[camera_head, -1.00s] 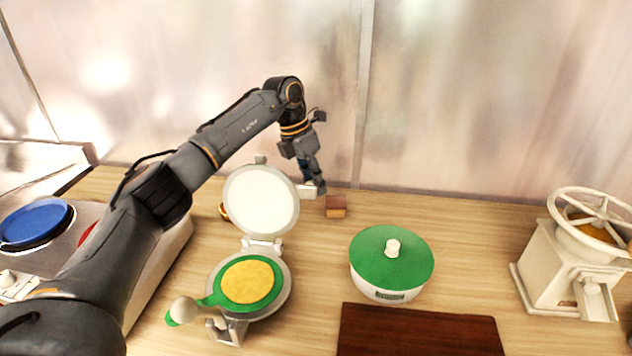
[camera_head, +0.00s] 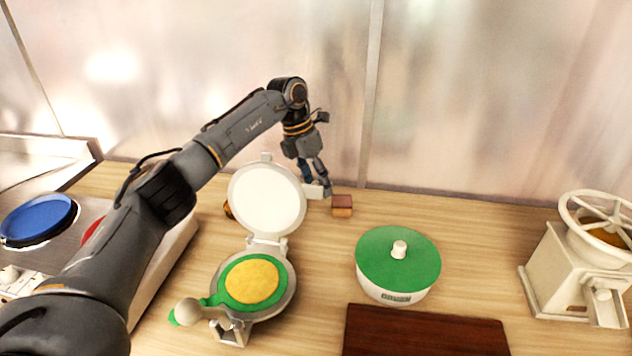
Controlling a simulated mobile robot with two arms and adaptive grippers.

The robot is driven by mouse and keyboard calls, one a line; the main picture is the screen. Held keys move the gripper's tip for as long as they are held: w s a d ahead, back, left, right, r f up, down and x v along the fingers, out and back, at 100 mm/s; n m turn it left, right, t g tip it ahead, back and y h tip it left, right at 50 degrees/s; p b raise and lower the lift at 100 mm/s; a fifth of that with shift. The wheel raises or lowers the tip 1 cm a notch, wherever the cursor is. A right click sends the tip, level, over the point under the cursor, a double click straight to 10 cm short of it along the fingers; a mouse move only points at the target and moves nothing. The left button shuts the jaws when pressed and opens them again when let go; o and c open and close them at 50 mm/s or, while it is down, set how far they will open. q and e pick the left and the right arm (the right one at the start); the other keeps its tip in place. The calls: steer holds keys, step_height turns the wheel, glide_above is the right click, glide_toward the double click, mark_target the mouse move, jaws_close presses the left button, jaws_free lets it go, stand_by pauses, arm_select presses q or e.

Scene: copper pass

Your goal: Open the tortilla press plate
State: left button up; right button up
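The tortilla press stands on the wooden counter. Its round white upper plate (camera_head: 268,199) is raised and leans back, nearly upright on its hinge. The lower plate (camera_head: 285,297) lies flat and bears a green liner (camera_head: 227,283) with a yellow tortilla (camera_head: 252,282) on it. The press handle (camera_head: 188,312) with its pale knob points to the front left. My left gripper (camera_head: 322,190) is behind and right of the raised plate, pointing down beside a small white block-like part. Its fingers are small and partly hidden, so I cannot tell their opening. My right gripper is not in view.
A green-lidded white container (camera_head: 398,258) stands right of the press, behind a dark brown board (camera_head: 425,335). A small reddish-brown block (camera_head: 342,205) is near my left gripper. A white hand mill (camera_head: 577,262) stands far right. A stove with a blue pan (camera_head: 38,220) is left.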

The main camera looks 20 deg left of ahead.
arm_select(q)
steer(key=v, duration=1.2)
steer(key=shift+s, duration=0.1)
